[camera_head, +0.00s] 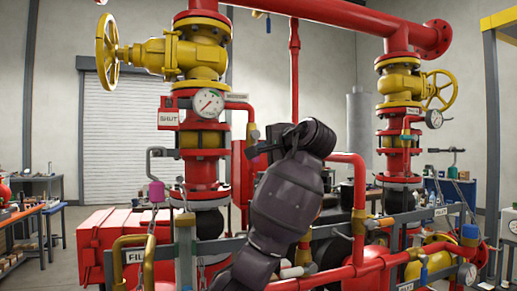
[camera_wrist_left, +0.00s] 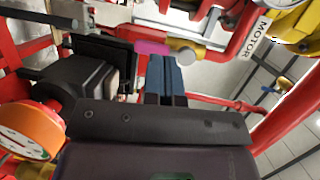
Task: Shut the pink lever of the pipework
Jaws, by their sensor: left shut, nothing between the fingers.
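The pink lever (camera_head: 254,158) shows as a small magenta piece beside the left red pipe column, mostly hidden behind my arm. It also shows in the left wrist view as a magenta block (camera_wrist_left: 152,47), next to a pale round end, just beyond my fingertips. My left gripper (camera_head: 266,148) is at the lever's right in the head view. In the left wrist view its blue fingers (camera_wrist_left: 165,62) are together and empty. I cannot tell whether they touch the lever. My right gripper is in neither view.
A pressure gauge (camera_head: 208,103) and yellow handwheel (camera_head: 107,50) sit on the left column. A red pipe (camera_head: 346,160) bends close to my arm's right. Grey rails cross in front. An orange-rimmed gauge (camera_wrist_left: 30,130) is near the wrist.

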